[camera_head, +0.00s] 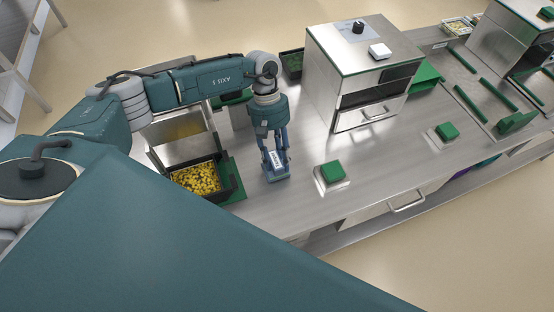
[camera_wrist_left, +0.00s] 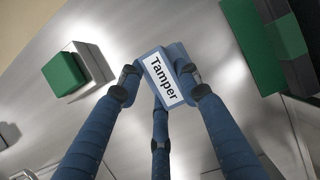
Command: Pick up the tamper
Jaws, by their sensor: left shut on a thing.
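The tamper (camera_wrist_left: 163,76) is a blue block with a white "Tamper" label, seen close up in the left wrist view. In the head view the tamper (camera_head: 277,172) is at the lower end of my left gripper, over the steel counter right of the food tray. My left gripper (camera_head: 274,158) points down with its blue fingers shut on the tamper. In the wrist view the left gripper's fingers (camera_wrist_left: 160,85) hold it from both sides. I cannot tell whether the tamper touches the counter. My right gripper is not in view.
A black tray of yellow food (camera_head: 196,180) in a green holder stands left of the gripper. A steel bin (camera_head: 180,127) is behind it. A green button (camera_head: 333,171) on a steel base is to the right. A steel sealer machine (camera_head: 362,62) stands at the back.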

